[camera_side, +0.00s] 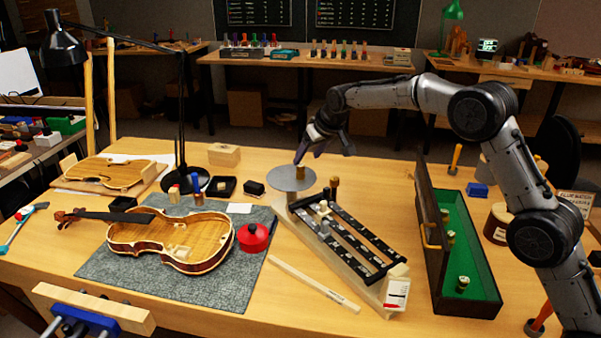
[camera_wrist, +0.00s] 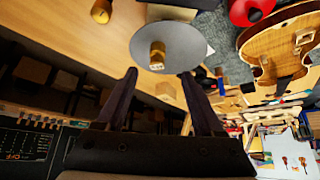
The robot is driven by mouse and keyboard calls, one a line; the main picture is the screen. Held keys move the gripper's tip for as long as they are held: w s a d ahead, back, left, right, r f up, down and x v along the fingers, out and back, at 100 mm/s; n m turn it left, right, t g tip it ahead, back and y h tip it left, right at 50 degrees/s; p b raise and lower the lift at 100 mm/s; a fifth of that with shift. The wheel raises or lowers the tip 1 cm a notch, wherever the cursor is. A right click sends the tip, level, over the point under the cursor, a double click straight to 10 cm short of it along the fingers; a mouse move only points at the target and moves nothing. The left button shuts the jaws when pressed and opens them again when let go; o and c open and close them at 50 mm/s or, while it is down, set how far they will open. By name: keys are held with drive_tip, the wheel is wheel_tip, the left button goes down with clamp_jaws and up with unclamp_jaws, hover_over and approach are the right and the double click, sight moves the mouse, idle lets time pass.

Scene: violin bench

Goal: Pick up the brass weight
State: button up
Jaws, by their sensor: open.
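A small brass weight (camera_side: 300,173) stands on a round grey metal disc (camera_side: 283,182) at the back middle of the bench. In the wrist view the weight (camera_wrist: 157,54) stands upright on the disc (camera_wrist: 192,46), just beyond my fingertips and roughly midway between them. My gripper (camera_side: 325,155) is open and empty, with its dark fingers spread above and near the disc. In the wrist view my gripper's two fingers (camera_wrist: 158,73) show apart with nothing between them. In the side view one fingertip is close to the weight's top; whether they touch is unclear.
An open green-lined case (camera_side: 475,275) with several small brass pieces is at the right. A violin body (camera_side: 150,240) and red pot (camera_side: 252,238) lie on a grey mat (camera_side: 225,290) at left.

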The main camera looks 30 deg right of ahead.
sight(303, 167)
drive_tip(key=shift+d+x, duration=0.2)
drive_tip(key=shift+x, duration=3.4)
drive_tip(key=shift+s, duration=0.1)
clamp_jaws()
